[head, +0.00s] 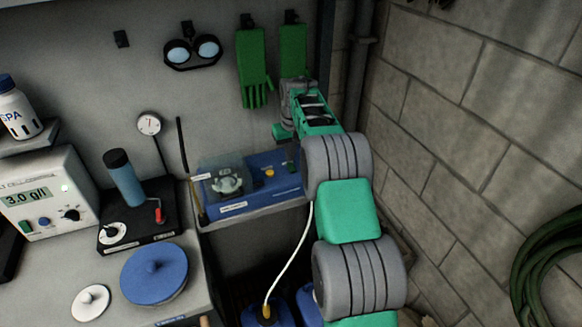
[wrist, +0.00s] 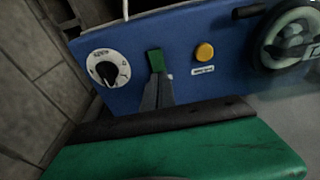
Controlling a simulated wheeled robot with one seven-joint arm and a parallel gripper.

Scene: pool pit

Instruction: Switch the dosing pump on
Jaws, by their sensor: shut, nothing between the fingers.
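The dosing pump (head: 255,187) is a blue box on a shelf against the back wall, with a clear cover over its round pump head (head: 228,185). In the wrist view its blue panel (wrist: 185,80) carries a green rocker switch (wrist: 155,60), a yellow button (wrist: 205,51) and a white dial with a black pointer (wrist: 106,68). My gripper (wrist: 157,78) is shut and empty. Its tips overlap the lower part of the green switch; I cannot tell whether they touch it. The switch's tilt is unclear. In the head view my arm covers the pump's right end.
A white hose (head: 292,255) runs from the pump down to a blue canister (head: 268,315). Green gloves (head: 252,68) and goggles (head: 192,50) hang above. A bench (head: 50,285) with a white meter (head: 48,195) is at left. A block wall (head: 470,130) stands close at right.

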